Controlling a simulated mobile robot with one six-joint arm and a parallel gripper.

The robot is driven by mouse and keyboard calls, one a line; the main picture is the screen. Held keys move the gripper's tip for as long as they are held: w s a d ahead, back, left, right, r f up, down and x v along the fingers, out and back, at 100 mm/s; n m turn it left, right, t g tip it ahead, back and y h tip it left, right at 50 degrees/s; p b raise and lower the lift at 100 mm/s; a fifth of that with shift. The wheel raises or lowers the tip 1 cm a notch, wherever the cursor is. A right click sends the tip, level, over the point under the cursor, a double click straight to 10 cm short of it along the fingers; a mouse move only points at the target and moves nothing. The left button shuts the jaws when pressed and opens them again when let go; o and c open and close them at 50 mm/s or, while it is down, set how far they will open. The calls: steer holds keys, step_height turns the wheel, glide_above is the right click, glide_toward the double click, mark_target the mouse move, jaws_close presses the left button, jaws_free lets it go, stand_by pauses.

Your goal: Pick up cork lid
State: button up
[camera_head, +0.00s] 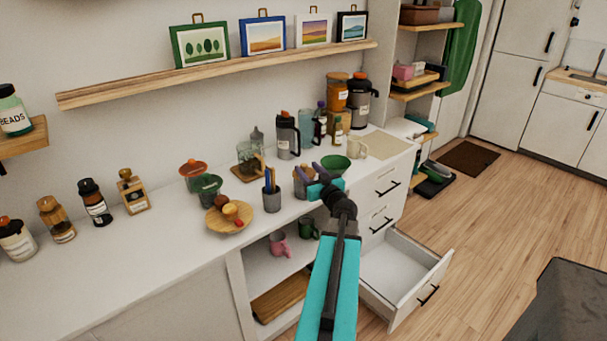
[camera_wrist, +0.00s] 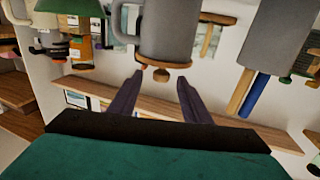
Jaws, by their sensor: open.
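A tan cork lid (camera_wrist: 172,65) shows at the mouth of a grey mug-like vessel (camera_wrist: 168,35), which appears upside down in the wrist view. My gripper (camera_wrist: 160,77) has its two dark purple fingers apart, with the lid just beyond and between the tips. Nothing is held. In the head view my gripper (camera_head: 311,170) is above the counter, over a small vessel (camera_head: 300,190) that it partly hides. Whether the fingers touch the lid cannot be told.
A green bowl (camera_head: 335,165) and a grey cup with blue and wooden sticks (camera_head: 271,198) stand close by. A wooden plate (camera_head: 215,220) with small items is further left. A lower drawer (camera_head: 395,272) stands open. Bottles and jugs crowd the counter's back.

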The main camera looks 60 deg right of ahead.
mark_target(302, 164)
steer(key=shift+x, duration=1.1)
steer(key=shift+p+x, duration=0.3)
steer(key=shift+x, duration=2.3)
steer(key=shift+a+f, duration=0.1)
steer(key=shift+c, duration=0.2)
jaws_close()
